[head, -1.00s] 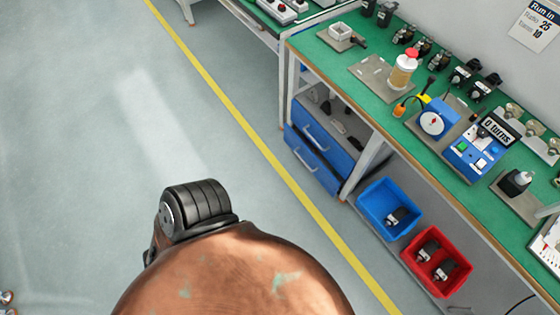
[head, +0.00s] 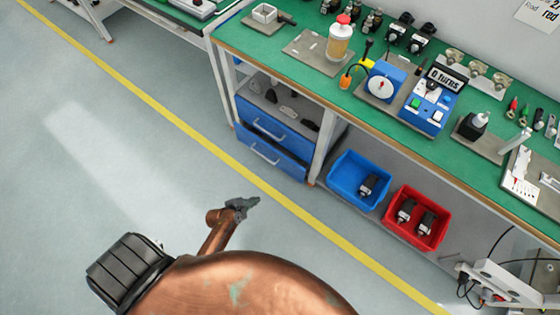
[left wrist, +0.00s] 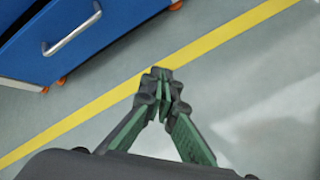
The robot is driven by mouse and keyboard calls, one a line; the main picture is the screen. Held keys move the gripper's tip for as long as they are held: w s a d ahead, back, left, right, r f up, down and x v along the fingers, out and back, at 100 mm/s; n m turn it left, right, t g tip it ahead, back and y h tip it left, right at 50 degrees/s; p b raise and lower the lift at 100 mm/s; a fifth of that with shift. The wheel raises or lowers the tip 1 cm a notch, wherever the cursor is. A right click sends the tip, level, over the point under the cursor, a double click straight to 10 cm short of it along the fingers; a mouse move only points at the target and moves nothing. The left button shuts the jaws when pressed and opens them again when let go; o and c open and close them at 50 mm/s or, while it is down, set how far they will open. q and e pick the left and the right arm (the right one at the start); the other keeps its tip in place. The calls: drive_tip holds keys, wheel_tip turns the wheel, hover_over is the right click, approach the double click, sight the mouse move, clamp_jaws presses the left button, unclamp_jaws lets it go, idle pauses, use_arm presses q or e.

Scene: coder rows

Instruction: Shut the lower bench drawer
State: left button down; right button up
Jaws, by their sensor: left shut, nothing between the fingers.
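The blue drawer unit under the bench has two stacked fronts with silver handles. The lower drawer (head: 262,160) is below the upper drawer (head: 275,122) in the head view. Its front seems to stand slightly forward of the upper one, but I cannot tell how far. In the left wrist view the lower drawer (left wrist: 105,40) with its handle fills the upper left. My left gripper (head: 250,203) is shut and empty, over the floor in front of the unit and apart from it. Its closed fingertips (left wrist: 163,75) show in the wrist view. My right gripper is not in view.
A blue bin (head: 345,186) and a red bin (head: 432,238) holding dark parts stand right of the drawers. The green bench top (head: 300,75) carries tools and devices. A yellow line (head: 215,150) crosses the floor; floor before the drawers is clear.

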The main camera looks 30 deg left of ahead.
use_arm(q)
drive_tip(key=w+a+r+n+t+b, duration=0.1)
drive_tip(key=w+a+r+n+t, duration=0.15)
drive_tip(key=w+r+n, duration=0.55)
use_arm(e)
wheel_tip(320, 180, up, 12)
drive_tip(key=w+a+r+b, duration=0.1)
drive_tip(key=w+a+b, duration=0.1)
drive_tip(key=b, duration=0.1)
use_arm(q)
drive_tip(key=n+b, duration=0.2)
drive_tip(key=b, duration=0.1)
approach(283, 158)
wheel_tip(283, 158, down, 4)
drive_tip(key=w+d, duration=0.1)
drive_tip(key=w, duration=0.1)
drive_tip(key=w+b, duration=0.1)
drive_tip(key=w, duration=0.1)
drive_tip(key=shift+d+f+t+y, duration=0.1)
drive_tip(key=shift+f+t+y, duration=0.05)
drive_tip(key=shift+t+y, duration=0.25)
drive_tip(key=shift+w+b, duration=0.35)
drive_tip(key=shift+w, duration=0.2)
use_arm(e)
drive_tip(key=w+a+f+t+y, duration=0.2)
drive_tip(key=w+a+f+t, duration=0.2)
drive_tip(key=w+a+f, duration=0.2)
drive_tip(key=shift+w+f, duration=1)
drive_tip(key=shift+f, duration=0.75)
